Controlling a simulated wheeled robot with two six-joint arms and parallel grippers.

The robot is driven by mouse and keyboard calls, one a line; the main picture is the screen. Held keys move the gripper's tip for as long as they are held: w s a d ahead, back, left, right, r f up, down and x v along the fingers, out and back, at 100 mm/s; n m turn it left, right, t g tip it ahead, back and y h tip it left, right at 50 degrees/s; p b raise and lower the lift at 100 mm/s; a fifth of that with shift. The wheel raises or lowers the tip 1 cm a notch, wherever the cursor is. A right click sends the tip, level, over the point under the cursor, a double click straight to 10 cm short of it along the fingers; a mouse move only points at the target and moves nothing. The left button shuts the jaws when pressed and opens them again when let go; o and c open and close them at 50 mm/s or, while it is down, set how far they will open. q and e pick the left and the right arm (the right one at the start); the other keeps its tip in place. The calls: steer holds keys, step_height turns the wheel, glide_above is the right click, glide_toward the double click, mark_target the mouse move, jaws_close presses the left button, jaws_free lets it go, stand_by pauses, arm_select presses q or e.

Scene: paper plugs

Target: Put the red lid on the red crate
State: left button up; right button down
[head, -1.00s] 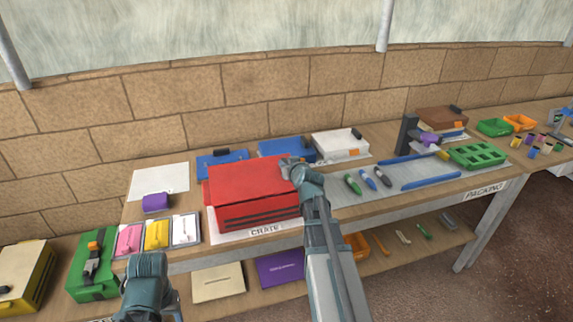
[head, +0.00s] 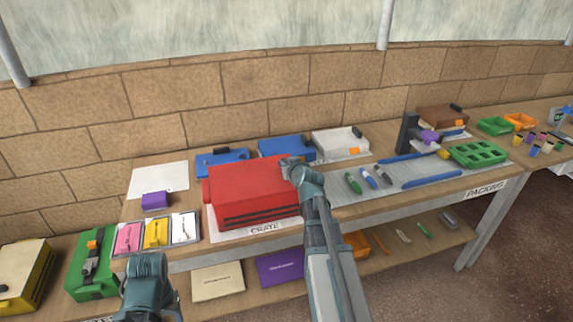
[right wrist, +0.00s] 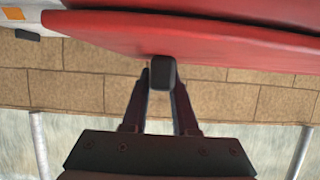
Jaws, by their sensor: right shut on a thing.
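The red crate (head: 262,218) stands on a white sheet marked CRATE at the front of the table, with dark slots on its front. The red lid (head: 250,183) lies over its top, covering the upper part of the front from sight. My right gripper (head: 288,163) is at the lid's far right side. In the right wrist view its two fingers are shut on the lid's black handle (right wrist: 162,70), and the red lid (right wrist: 190,42) runs above it. I cannot tell whether the lid is fully seated. Of my left arm only the wrist part shows; its fingers are hidden.
Two blue boxes (head: 285,147) and a white box (head: 340,141) stand behind the crate. A purple block (head: 156,200) and colored cards (head: 157,232) are to the left. Pens (head: 368,178) lie on the grey mat (head: 345,202) to the right.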

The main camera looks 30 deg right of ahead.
arm_select(q)
steer(key=shift+f, duration=0.15)
arm_select(e)
steer(key=shift+f, duration=0.1)
steer(key=c, duration=0.6)
jaws_free()
